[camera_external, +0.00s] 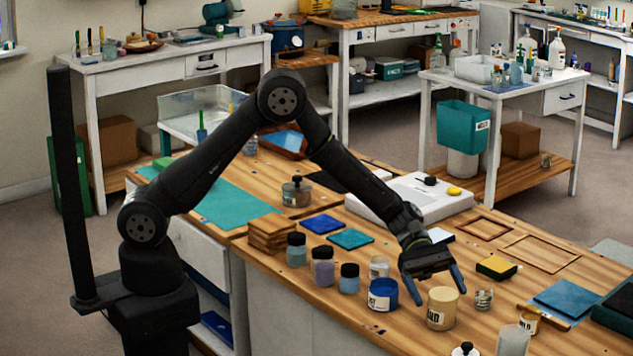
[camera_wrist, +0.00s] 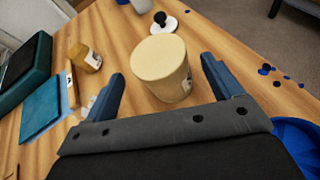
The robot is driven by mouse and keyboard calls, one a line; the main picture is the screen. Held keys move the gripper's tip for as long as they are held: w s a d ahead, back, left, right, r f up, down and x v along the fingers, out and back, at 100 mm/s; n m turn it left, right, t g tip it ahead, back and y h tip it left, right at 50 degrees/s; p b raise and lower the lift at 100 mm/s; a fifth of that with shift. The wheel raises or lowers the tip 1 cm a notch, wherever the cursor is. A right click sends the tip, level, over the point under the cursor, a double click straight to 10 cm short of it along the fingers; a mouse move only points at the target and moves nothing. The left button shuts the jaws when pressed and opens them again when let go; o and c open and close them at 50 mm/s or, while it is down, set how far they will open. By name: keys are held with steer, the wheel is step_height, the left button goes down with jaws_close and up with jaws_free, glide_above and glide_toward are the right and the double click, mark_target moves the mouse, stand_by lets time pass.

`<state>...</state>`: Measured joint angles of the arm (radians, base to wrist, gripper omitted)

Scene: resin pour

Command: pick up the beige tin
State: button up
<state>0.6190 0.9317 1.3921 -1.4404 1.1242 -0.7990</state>
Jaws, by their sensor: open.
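The beige tin (camera_external: 442,308) stands upright on the wooden bench, with a pale label at its lower side. In the wrist view the beige tin (camera_wrist: 161,67) sits ahead of the gap between my fingers, and its lid faces me. My gripper (camera_external: 434,289) is open and empty, with its blue fingers pointing down just above and behind the tin. In the wrist view my gripper (camera_wrist: 165,78) has one finger on each side of the tin's lower part. I cannot tell whether either finger touches it.
A blue tin (camera_external: 382,294) stands close on the left. A small glass jar (camera_external: 483,299) and a small labelled tin (camera_external: 528,321) are on the right. A white container (camera_external: 513,341) and a black-knobbed lid (camera_external: 465,349) lie toward the front. Blue spots mark the bench (camera_wrist: 281,74).

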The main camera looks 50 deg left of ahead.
mark_target(449, 310)
steer(key=x, duration=0.5)
steer(key=shift+s+d+r, duration=0.2)
steer(key=shift+s+r, duration=0.05)
steer(key=c, duration=1.1)
steer(key=shift+c, duration=0.2)
steer(key=shift+r, duration=0.15)
